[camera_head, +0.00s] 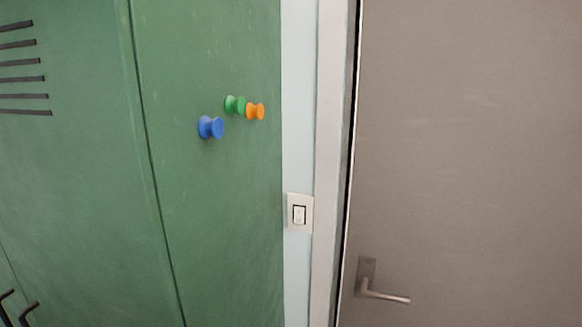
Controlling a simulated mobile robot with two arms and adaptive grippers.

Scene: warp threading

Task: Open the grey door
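The grey door (470,160) fills the right side of the head view. A metal lever handle (388,296) sits low near its left edge and points right, tilted slightly down in the picture. A dark narrow gap runs along the door's left edge beside the frame; I cannot tell whether the door is latched. Neither of my grippers shows in the view.
A green locker (215,220) with dark vent slots stands on the left. Blue (210,127), green (234,105) and orange (255,111) knobs are on its side. A light switch (299,214) is on the wall beside the white door frame (329,150).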

